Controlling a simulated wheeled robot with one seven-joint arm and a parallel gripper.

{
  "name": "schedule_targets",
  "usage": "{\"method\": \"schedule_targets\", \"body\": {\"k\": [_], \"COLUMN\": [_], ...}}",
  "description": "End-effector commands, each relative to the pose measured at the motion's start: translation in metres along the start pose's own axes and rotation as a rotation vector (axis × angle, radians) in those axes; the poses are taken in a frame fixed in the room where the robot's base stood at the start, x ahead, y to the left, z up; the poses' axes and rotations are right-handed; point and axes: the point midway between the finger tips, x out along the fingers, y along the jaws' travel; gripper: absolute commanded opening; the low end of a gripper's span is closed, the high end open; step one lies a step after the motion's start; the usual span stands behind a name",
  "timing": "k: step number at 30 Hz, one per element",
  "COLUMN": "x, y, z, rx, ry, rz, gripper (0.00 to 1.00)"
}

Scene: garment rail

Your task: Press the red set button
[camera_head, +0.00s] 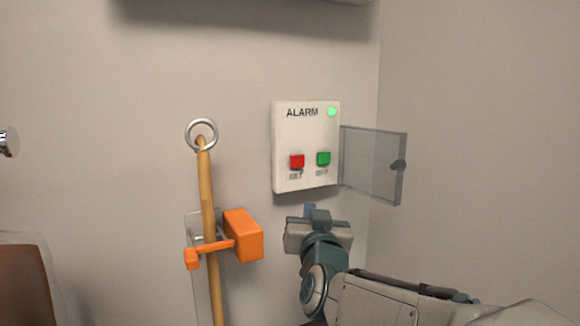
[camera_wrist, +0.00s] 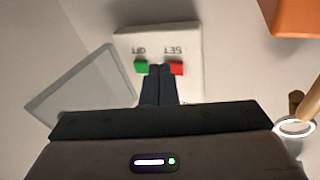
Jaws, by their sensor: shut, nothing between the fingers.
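The red set button (camera_head: 297,161) is on the left of the white alarm box (camera_head: 305,112) on the wall. The green button (camera_head: 323,158) is to its right. In the wrist view, which is upside down, the red button (camera_wrist: 177,68) and green button (camera_wrist: 142,67) show on either side of my fingertips. My gripper (camera_head: 310,208) is just below the alarm box in the head view. Its fingers (camera_wrist: 160,72) are shut and empty, pointing at the box between the two buttons. I cannot tell how far the fingertips are from the panel.
A clear cover (camera_head: 372,165) with a dark knob stands swung open right of the box. A wooden pole (camera_head: 207,185) with a metal ring hangs left, in an orange clamp (camera_head: 243,235). A green lamp (camera_head: 332,112) glows on the box. The wall corner is at right.

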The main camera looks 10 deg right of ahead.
Motion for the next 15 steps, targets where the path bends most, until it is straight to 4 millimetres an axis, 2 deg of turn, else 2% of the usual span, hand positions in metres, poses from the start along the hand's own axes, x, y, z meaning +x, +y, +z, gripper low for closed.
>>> {"method": "schedule_targets", "body": {"k": [3, 6, 10, 15], "x": [0.006, 0.006, 0.004, 0.002], "y": [0.006, 0.012, 0.017, 0.019], "z": [-0.03, -0.049, -0.064, -0.07], "rx": [0.009, 0.013, 0.013, 0.014], "ry": [0.174, 0.283, 0.37, 0.404], "rz": [0.067, 0.119, 0.164, 0.184], "gripper": [0.0, 0.0, 0.0, 0.0]}}
